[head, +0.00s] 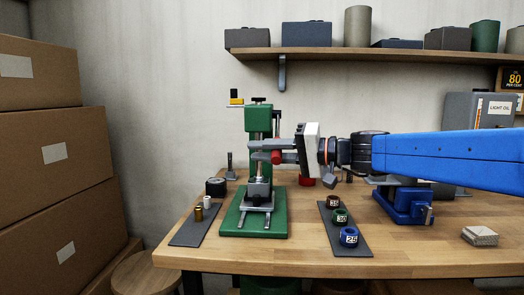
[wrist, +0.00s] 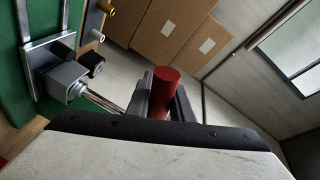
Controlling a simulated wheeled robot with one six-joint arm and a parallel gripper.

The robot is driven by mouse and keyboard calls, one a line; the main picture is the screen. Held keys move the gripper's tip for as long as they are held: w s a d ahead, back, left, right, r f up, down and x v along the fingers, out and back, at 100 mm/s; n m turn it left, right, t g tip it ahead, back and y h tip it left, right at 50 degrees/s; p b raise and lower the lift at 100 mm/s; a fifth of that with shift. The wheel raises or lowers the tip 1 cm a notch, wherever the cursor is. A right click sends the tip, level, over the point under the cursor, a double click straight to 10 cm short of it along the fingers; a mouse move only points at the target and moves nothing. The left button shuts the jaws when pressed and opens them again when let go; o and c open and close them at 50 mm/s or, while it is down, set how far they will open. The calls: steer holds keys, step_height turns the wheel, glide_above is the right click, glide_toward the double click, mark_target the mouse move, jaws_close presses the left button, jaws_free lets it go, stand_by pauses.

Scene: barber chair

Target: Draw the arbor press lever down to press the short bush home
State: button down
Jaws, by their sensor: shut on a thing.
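The green arbor press (head: 259,119) stands upright on its green base (head: 236,222) at the middle left of the bench. My gripper (head: 262,151) reaches in from the right in front of the press column, shut on the red lever grip (head: 276,157). In the wrist view the red grip (wrist: 165,92) sits between both jaws. A grey block (head: 258,190) stands low on the press below the bright ram, and it also shows in the wrist view (wrist: 62,80). A brass bush (head: 198,213) and a white bush (head: 207,202) stand on the left mat. I cannot tell whether a bush sits under the ram.
Numbered rings, including a blue one (head: 348,236), stand on the right dark mat (head: 335,220). A blue vise (head: 405,203) is beneath my arm. Cardboard boxes (head: 50,150) are stacked at the left. A wall shelf (head: 370,56) runs above. The front bench strip is clear.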

steer(key=shift+w+f, duration=0.1)
steer(key=shift+f, duration=0.35)
steer(key=c, duration=1.6)
jaws_free()
steer(key=shift+w, duration=0.1)
steer(key=shift+o, duration=0.2)
steer(key=shift+r, duration=0.1)
steer(key=v, duration=1.7)
steer(key=shift+d, duration=0.25)
steer(key=shift+r, duration=0.1)
